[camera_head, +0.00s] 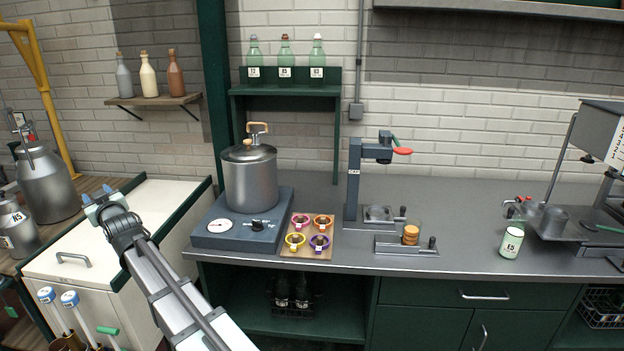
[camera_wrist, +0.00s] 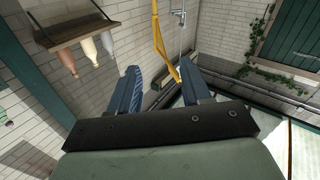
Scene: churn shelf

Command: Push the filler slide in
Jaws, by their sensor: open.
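My gripper (camera_head: 104,204) is over the white-topped cabinet at the left in the head view. Its two fingers are apart and empty, also in the wrist view (camera_wrist: 160,85). At the far right a grey machine (camera_head: 606,132) stands on the counter, likely the filler. Below it are a metal tray (camera_head: 560,236) and a grey cup (camera_head: 553,222); the picture's edge cuts it off. I cannot tell for sure which part is the filler slide. Near the grey press marked CAP (camera_head: 354,190), a low metal rail (camera_head: 400,250) has a dark knob. My gripper is far from all of these.
A metal churn (camera_head: 250,180) stands on a blue-grey scale-like base (camera_head: 240,235). A wooden board (camera_head: 308,251) holds several coloured rings. A glass with orange discs (camera_head: 411,234) and a pale green can (camera_head: 511,243) stand near the counter front. Counter between press and machine is mostly clear.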

